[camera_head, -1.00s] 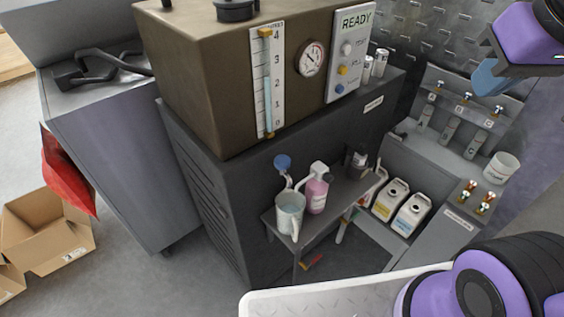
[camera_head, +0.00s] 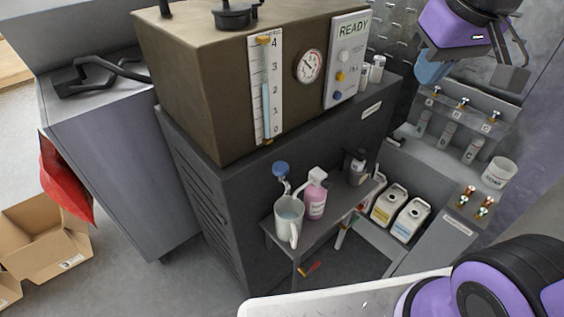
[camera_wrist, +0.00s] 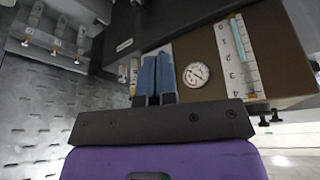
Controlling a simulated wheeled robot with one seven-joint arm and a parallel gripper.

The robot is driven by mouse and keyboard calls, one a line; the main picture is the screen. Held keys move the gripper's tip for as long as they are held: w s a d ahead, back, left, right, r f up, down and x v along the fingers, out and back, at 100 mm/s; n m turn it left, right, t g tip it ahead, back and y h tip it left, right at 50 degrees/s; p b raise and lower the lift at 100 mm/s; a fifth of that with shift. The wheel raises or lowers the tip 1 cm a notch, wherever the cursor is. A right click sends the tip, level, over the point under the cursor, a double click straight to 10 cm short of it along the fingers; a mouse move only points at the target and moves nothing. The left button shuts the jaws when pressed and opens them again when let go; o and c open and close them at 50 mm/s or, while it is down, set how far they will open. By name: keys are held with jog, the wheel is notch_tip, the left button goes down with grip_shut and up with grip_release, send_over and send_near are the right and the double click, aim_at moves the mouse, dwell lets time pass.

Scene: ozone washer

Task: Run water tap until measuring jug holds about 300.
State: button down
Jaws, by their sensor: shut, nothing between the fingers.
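The measuring jug (camera_head: 289,222) is a pale, handled jug on the small grey shelf in front of the dark cabinet. It stands upright, below and just beside the blue-knobbed water tap (camera_head: 281,170). My gripper (camera_wrist: 155,78) has blue fingers side by side, shut and empty, in the wrist view. In the head view my gripper (camera_head: 432,70) is high at the upper right, well away from the tap and jug.
A pink bottle (camera_head: 315,195) stands right beside the jug, with a dark bottle (camera_head: 356,167) farther right. The brown machine (camera_head: 205,85) with gauge and READY panel rises above. White canisters (camera_head: 408,220) sit low at right. A cardboard box (camera_head: 45,235) lies on the floor left.

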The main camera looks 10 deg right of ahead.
jog(key=w+a+f+n+g, duration=0.2)
jog(key=w+a+f, duration=0.3)
jog(key=w+a, duration=0.35)
jog(key=n+g, duration=0.2)
jog(key=n, duration=0.1)
send_over(281, 167)
notch_tip(281, 167, down, 9)
jog(key=shift+s+d+f, duration=0.1)
jog(key=shift+d+f, duration=0.05)
jog(key=shift+d, duration=0.05)
notch_tip(281, 167, down, 14)
jog(key=shift+a, duration=0.1)
